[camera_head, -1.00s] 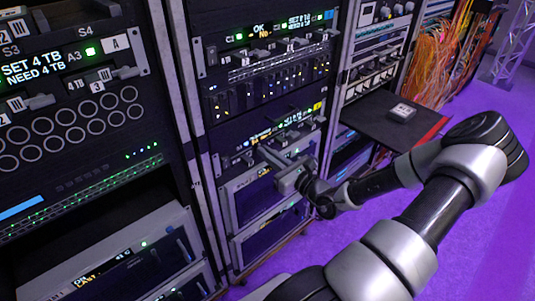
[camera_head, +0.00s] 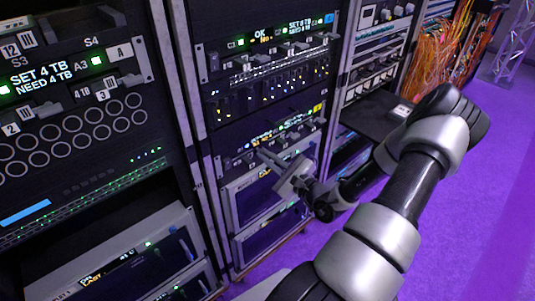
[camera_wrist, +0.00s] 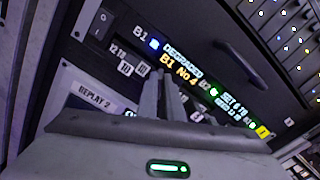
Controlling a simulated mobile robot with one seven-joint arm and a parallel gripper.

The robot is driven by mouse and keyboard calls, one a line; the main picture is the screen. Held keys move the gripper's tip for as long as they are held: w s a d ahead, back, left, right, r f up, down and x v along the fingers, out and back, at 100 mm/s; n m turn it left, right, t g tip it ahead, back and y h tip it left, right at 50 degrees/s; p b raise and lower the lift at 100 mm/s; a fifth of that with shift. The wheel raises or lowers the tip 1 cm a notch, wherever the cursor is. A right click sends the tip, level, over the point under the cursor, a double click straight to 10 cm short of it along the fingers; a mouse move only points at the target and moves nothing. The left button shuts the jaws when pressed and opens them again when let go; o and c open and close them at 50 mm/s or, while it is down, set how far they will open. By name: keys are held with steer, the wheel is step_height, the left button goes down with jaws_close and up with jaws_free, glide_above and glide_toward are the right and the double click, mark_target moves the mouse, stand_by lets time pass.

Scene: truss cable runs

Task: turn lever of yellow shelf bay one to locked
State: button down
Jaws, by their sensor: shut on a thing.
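The yellow-tagged shelf (camera_head: 290,131) sits low in the middle rack, and its yellow tag (camera_wrist: 262,132) shows at the right in the wrist view. Its display (camera_wrist: 182,66) reads "DEGRADED" and "B1 No 4". The label B1 (camera_wrist: 140,35) is beside a blue light. My gripper (camera_head: 261,152) is at the left part of this shelf's front. In the wrist view its fingers (camera_wrist: 163,78) are close together, below the display and right of the 12 TB label. It is shut on what seems to be the bay one lever, mostly hidden by the fingers.
A shelf with a blue tag (camera_head: 328,18) is above in the same rack. The left rack has a shelf tagged A (camera_head: 120,53). A dark pull-out tray (camera_head: 372,116) juts out right of my gripper. Orange cables (camera_head: 437,50) hang farther right. The purple floor is open at right.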

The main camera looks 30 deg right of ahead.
steer(key=shift+a+f+n+b, duration=0.15)
steer(key=shift+n+b, duration=0.85)
steer(key=shift+n, duration=1)
steer(key=shift+a+f+n+b, duration=0.1)
steer(key=shift+f+n+b, duration=0.1)
steer(key=shift+n+b, duration=1.35)
steer(key=shift+a+f+n+b, duration=0.15)
steer(key=shift+n+b, duration=0.35)
steer(key=shift+n, duration=1.95)
steer(key=shift+d, duration=0.1)
steer(key=c, duration=1.9)
jaws_free()
steer(key=shift+s, duration=0.1)
steer(key=s, duration=0.5)
steer(key=s+d+p, duration=0.1)
steer(key=s, duration=0.5)
steer(key=s+d, duration=0.1)
steer(key=s, duration=0.5)
steer(key=shift+s+d, duration=0.1)
steer(key=shift+d, duration=0.1)
